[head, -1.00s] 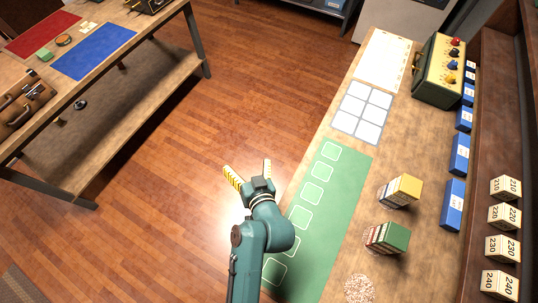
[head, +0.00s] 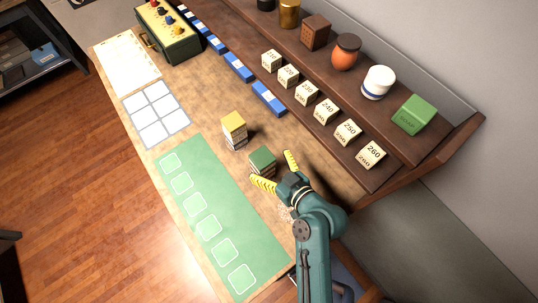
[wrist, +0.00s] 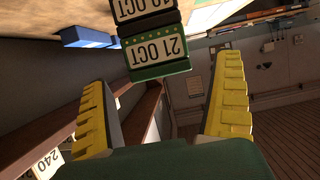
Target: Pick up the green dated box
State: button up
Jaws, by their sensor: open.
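The green dated box (head: 263,157) tops a small stack on the wooden counter. In the wrist view, the green box (wrist: 160,50) bears a white label reading "21 OCT". A dark box with another October date (wrist: 142,9) adjoins it. My gripper (head: 277,172) is open beside the stack, its yellow fingers spread on the near side. In the wrist view, the green box lies ahead of the open gripper (wrist: 163,100), beyond the fingertips, with nothing between the fingers.
A yellow-topped stack (head: 234,124) stands to the left. Blue boxes (head: 268,98) and numbered white boxes (head: 325,111) line the back and shelf. Another green box (head: 414,115) sits on the upper shelf. A green mat (head: 190,185) with outlined squares lies at the front.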

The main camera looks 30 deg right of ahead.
aim_at(267, 162)
jog(key=x, duration=0.4)
jog(key=shift+w, duration=0.15)
jog(key=shift+r, duration=0.1)
jog(key=c, duration=1.3)
